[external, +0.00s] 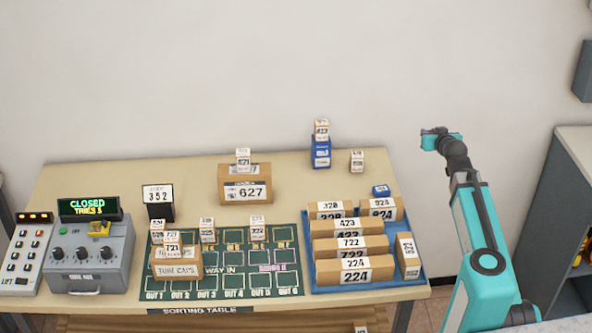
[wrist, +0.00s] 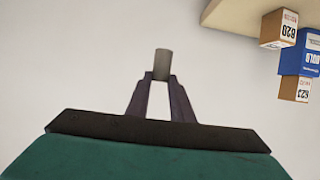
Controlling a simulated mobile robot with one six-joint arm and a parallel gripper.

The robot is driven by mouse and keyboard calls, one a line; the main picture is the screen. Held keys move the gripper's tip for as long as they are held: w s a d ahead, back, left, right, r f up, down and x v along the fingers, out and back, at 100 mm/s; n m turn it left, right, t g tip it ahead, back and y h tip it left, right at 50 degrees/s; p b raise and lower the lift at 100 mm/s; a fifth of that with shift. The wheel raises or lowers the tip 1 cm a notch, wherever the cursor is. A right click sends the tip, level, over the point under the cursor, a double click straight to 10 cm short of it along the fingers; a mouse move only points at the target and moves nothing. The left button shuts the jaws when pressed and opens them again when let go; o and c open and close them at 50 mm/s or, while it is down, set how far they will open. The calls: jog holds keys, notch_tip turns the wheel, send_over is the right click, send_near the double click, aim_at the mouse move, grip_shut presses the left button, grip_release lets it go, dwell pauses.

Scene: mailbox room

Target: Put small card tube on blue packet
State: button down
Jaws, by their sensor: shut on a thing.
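My gripper (external: 428,140) is raised at the right, above and to the right of the table. In the wrist view my gripper (wrist: 161,80) is shut on a short grey-brown tube (wrist: 162,62), which sticks out past the fingertips. The tube is too small to make out in the external view. A blue packet (external: 320,157) stands upright at the back of the table, with small white-labelled boxes on top. It also shows at the right of the wrist view (wrist: 299,60). A smaller blue box (external: 380,190) lies by the tray's back edge.
A blue tray (external: 418,282) holds several labelled cartons. A small box (external: 357,161) stands right of the blue packet, and a carton marked 627 (external: 245,188) stands left. A green mat (external: 290,290) and control box (external: 95,250) fill the front left. A grey cabinet (external: 548,230) is at right.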

jog(key=s+a+f+n+g+y, duration=0.3)
jog(key=s+a+f+n+y, duration=0.1)
jog(key=a+f+n+y, duration=0.4)
jog(key=s+a+r+n+g+y+p, duration=0.2)
jog(key=s+a+r+n+g+y, duration=0.2)
jog(key=a+r+n+g, duration=0.3)
jog(key=shift+s+a+r+n+g+y, duration=0.15)
jog(key=shift+s+r+n+g+y, duration=0.25)
jog(key=shift+r+n+g+y, duration=0.3)
dwell(0.5)
